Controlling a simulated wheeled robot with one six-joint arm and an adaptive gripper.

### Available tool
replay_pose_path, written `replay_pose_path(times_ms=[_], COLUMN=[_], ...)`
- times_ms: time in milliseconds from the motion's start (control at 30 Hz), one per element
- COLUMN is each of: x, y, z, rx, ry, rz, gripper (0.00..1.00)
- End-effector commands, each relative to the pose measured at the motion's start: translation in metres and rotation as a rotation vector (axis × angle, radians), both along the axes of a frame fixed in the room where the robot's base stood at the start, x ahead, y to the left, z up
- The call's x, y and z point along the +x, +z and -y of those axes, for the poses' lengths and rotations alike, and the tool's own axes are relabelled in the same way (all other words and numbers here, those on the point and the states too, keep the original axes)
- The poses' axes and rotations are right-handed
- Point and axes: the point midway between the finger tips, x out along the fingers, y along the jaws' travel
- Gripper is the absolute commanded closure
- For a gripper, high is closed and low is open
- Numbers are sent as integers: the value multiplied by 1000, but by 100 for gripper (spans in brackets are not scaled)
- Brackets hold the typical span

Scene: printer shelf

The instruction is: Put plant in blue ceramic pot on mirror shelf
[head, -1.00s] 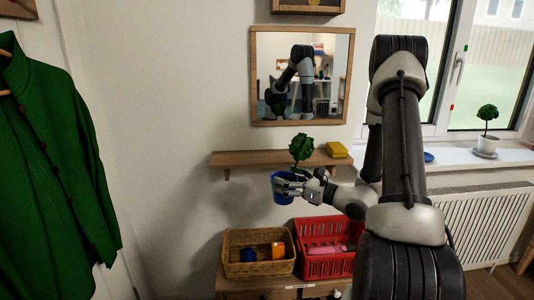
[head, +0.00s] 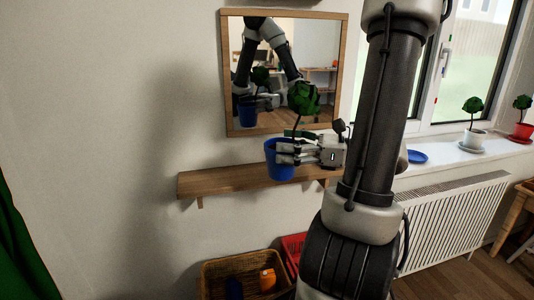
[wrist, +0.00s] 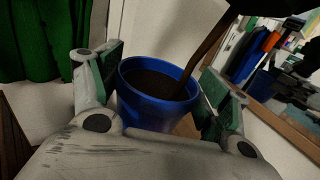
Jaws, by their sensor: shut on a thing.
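The plant in the blue ceramic pot (head: 279,160) is upright, with a round green crown above it. My gripper (head: 284,152) is shut on the pot from the right. The pot also shows in the wrist view (wrist: 155,98) between my two fingers, with dark soil and a brown stem. The wooden mirror shelf (head: 215,182) is on the wall below the mirror (head: 233,75). In the head view the pot overlaps the shelf's right part; I cannot tell whether it touches the board. My arm hides the shelf's right end.
Below the shelf are a wicker basket (head: 213,270) with an orange and a blue item, and a red crate (head: 292,245). On the windowsill stand a white-potted plant (head: 473,138), a red-potted plant (head: 522,131) and a blue saucer (head: 417,157). The shelf's left part is bare.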

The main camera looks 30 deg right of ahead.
Motion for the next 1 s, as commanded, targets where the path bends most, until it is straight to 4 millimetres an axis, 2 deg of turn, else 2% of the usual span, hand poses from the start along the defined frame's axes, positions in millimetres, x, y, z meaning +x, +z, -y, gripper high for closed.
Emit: replay_pose_path(times_ms=[33, 300, 500, 700, 1000], x=[13, 82, 120, 147, 146], y=[0, 0, 0, 0, -29], z=[2, 22, 34, 41, 42], rx=[1, 1, 2, 1, 3], ry=[5, 3, 2, 1, -1], rz=[2, 4, 2, 2, 1], gripper=[77, 77, 77, 77, 77])
